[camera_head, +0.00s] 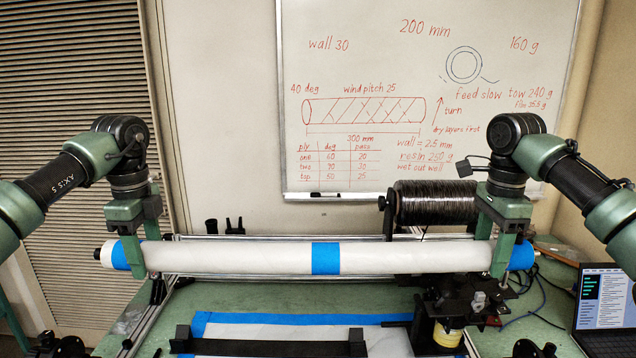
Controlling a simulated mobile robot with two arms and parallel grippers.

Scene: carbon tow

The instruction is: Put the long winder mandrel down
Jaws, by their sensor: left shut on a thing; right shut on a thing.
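The long winder mandrel (235,257) is a white tube with blue bands at its middle and both ends. It lies level across the view, above the green table. My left gripper (146,259) is shut around it near its left end. My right gripper (491,256) is shut around it near its right end. A black stub sticks out of the mandrel's left end. I cannot tell how high the mandrel is above what lies below it.
A long black bar (268,347) lies in front on a blue-edged white sheet (240,330). A black tow spool (440,200) stands behind at right. A black mechanism (465,298) is below the mandrel's right part. A laptop (604,300) is at far right. Cables lie nearby.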

